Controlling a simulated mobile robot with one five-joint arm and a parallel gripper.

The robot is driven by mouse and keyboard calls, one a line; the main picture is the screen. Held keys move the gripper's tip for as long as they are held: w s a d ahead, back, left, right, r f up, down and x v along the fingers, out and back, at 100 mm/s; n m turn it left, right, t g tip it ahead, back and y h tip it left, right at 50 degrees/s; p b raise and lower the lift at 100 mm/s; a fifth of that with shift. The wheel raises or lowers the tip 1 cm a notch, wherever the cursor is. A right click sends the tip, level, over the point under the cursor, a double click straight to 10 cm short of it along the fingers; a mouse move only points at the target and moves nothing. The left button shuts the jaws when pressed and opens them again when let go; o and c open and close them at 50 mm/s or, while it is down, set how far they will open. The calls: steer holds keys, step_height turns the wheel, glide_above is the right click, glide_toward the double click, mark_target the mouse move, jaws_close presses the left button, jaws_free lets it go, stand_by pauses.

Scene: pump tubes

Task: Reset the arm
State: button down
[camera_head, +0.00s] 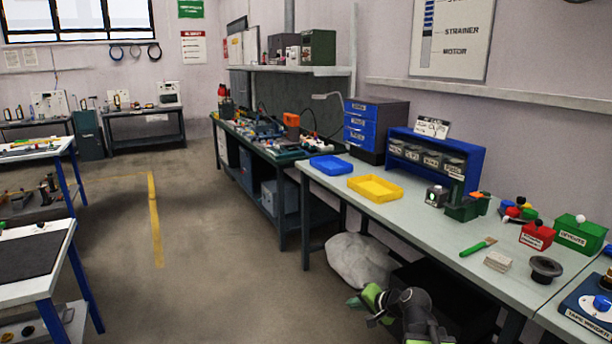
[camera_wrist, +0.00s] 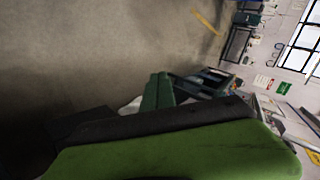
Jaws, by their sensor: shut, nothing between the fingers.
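My arm shows at the bottom of the head view, in front of the workbench (camera_head: 395,205). My gripper (camera_head: 358,301) is at its left end, below the height of the bench top and over the floor. It is shut and empty. In the wrist view a large green part of my own arm fills the lower half, and dark green finger shapes stand close together beyond it.
A white bag (camera_head: 358,260) lies under the bench, just behind my gripper. The bench carries a yellow tray (camera_head: 375,188), a blue tray (camera_head: 331,166) and a blue rack (camera_head: 436,152). The floor (camera_head: 220,270) to the left is clear.

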steer(key=s+a+f+n+g+h, duration=0.1)
steer(key=s+a+f+n+g, duration=0.35)
steer(key=a, duration=0.25)
steer(key=s+d+f+n+g+h, duration=0.25)
steer(key=s+d+f+h, duration=0.2)
steer(key=s+d, duration=0.35)
step_height(320, 180, up, 15)
steer(key=s+g+p, duration=0.1)
steer(key=s+p, duration=0.2)
steer(key=p, duration=1.2)
steer(key=shift+g, duration=0.3)
steer(key=shift+d+f+h, duration=0.1)
steer(key=shift+f+h, duration=0.05)
steer(key=shift+h, duration=0.1)
